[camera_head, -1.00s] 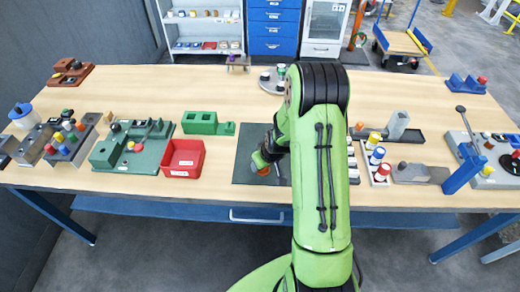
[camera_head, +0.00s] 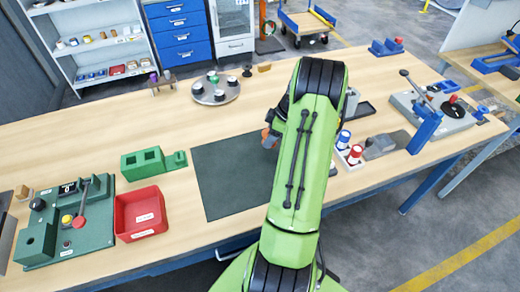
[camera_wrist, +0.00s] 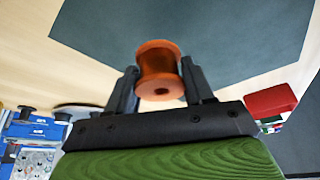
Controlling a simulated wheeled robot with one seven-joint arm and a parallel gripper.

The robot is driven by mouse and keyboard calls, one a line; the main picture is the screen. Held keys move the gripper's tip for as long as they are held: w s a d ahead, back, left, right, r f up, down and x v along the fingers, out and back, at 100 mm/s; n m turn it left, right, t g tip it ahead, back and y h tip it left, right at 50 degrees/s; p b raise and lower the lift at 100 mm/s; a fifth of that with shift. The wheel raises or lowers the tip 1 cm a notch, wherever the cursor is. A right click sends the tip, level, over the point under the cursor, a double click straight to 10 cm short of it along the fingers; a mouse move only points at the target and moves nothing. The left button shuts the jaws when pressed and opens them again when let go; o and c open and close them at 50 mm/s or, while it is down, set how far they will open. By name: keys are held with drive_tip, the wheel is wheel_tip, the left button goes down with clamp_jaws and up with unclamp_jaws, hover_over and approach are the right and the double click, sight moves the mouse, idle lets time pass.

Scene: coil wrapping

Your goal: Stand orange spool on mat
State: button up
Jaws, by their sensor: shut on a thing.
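The orange spool (camera_wrist: 158,66) is between the two fingers of my gripper (camera_wrist: 159,84) in the wrist view, and the fingers are shut on its sides. In the head view a bit of the orange spool (camera_head: 270,137) shows beside my green arm, which hides most of my gripper. The dark mat (camera_head: 228,178) lies flat on the table, left of my arm. It also shows in the wrist view (camera_wrist: 235,35), beyond the spool. The spool is near the mat's right edge in the head view; its height above the table I cannot tell.
A red bin (camera_head: 141,212) and a green block holder (camera_head: 150,163) stand left of the mat. A round grey tray (camera_head: 215,92) with several small pieces is behind it. Red and blue capped cylinders (camera_head: 348,150) stand right of my arm. The mat's visible surface is clear.

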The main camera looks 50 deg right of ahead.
sight(268, 151)
drive_tip(key=x, duration=0.4)
drive_tip(key=shift+s+d+f, duration=0.25)
drive_tip(key=shift+d+f, duration=0.05)
drive_tip(key=shift+f, duration=0.05)
drive_tip(key=shift+s+f, duration=0.1)
drive_tip(key=shift+f, duration=0.25)
drive_tip(key=o, duration=1)
drive_tip(key=shift+r, duration=0.15)
